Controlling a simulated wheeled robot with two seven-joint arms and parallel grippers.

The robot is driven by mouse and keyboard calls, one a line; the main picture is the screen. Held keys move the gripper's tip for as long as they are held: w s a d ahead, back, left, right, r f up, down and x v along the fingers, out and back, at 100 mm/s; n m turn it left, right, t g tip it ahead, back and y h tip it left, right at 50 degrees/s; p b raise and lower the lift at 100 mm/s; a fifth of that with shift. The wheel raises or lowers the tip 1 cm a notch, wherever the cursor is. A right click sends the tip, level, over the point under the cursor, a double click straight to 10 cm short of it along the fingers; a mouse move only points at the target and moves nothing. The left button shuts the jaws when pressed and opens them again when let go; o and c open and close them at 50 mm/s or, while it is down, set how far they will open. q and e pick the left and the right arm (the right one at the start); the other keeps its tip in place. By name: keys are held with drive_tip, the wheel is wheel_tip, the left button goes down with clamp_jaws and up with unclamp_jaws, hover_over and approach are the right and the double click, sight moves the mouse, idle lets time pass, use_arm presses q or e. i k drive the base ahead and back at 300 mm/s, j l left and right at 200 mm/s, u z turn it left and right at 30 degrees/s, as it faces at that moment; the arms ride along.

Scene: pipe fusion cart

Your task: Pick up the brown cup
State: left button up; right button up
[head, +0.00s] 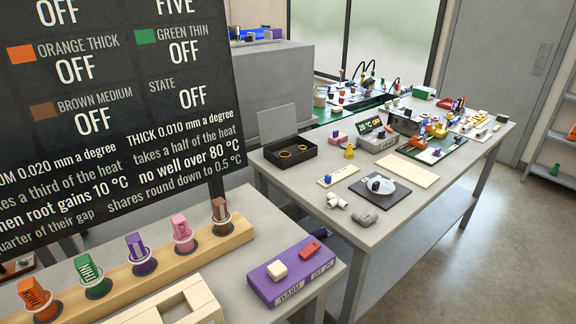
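The brown cup (220,212) stands at the right end of a wooden rail (150,272) on the near table, seated in a pale ring. It is small and carries a dark marking too small to read. To its left along the rail stand a pink cup (181,229), a purple cup (140,250), a green cup (89,272) and an orange cup (35,295), each in its own ring. Neither of my grippers shows in the head view.
A purple block (292,274) with a cream and a red button sits right of the rail. A cream frame (170,308) lies in front. A black sign (120,90) rises behind the rail. A second table (425,205) holds a black tray (290,153) and several small items.

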sight(283, 155)
drive_tip(key=i+l+u, duration=0.45)
drive_tip(key=l, duration=0.6)
drive_tip(key=i+l+u, duration=0.1)
drive_tip(key=l+u, duration=0.3)
drive_tip(key=l, duration=0.45)
drive_tip(key=l+u, duration=0.4)
drive_tip(key=l, duration=0.45)
drive_tip(key=i+j+u, duration=0.15)
drive_tip(key=u, duration=0.25)
drive_tip(key=i+u, duration=0.15)
drive_tip(key=u, duration=0.25)
drive_tip(key=i+j+u, duration=0.1)
drive_tip(key=u, duration=0.25)
drive_tip(key=i, duration=0.1)
